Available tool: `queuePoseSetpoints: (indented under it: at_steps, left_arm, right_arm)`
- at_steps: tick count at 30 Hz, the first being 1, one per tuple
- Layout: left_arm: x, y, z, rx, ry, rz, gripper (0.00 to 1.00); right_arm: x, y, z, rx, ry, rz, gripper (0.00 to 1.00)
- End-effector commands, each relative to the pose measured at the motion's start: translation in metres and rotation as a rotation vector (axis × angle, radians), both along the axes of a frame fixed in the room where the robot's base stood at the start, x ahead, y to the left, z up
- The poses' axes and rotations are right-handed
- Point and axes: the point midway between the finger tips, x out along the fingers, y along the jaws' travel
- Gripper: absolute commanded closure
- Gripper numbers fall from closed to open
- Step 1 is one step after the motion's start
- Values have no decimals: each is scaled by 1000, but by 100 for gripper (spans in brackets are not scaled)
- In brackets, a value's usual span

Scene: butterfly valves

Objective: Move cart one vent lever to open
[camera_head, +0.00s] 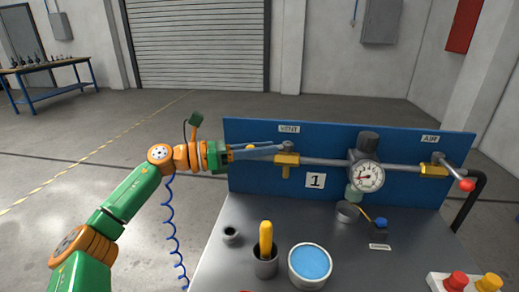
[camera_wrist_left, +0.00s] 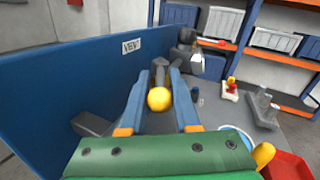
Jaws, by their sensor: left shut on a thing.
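The cart's vent valve (camera_head: 287,159) is a yellow body on the grey pipe, under a VENT label (camera_head: 289,128) on the blue panel. Its lever has a yellow knob, which shows in the left wrist view (camera_wrist_left: 159,99) between my fingers. My left gripper (camera_head: 272,151) is shut on the vent lever, its blue fingers reaching left to right along it. The fingers hide most of the lever in the head view. The plate "1" (camera_head: 315,180) marks this cart. My right gripper is not in view.
A gauge (camera_head: 367,177) sits on the pipe right of the vent valve. The air valve lever with a red knob (camera_head: 466,185) is at far right. On the cart top stand a yellow-handled tool in a cup (camera_head: 265,262) and a blue-filled bowl (camera_head: 310,265).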

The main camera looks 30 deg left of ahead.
Motion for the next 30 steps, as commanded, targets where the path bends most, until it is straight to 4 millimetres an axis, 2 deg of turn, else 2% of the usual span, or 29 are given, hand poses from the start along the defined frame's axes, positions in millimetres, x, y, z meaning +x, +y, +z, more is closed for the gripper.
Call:
queuePoseSetpoints:
  at_steps: [11, 12, 13, 14, 23, 30]
  left_arm:
    - [0, -1, 0, 0, 0, -2, 100]
    - [0, -1, 0, 0, 0, -2, 67]
    - [0, -1, 0, 0, 0, -2, 59]
    - [0, -1, 0, 0, 0, -2, 57]
    - [-2, 2, -3, 1, 1, -1, 57]
    - [-37, 35, -11, 6, 3, 1, 57]
  right_arm:
    - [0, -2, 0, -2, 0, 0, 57]
    - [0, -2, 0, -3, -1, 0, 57]
    - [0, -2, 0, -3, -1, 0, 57]
    - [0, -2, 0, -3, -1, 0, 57]
    - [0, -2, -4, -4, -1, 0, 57]
    - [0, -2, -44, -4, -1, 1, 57]
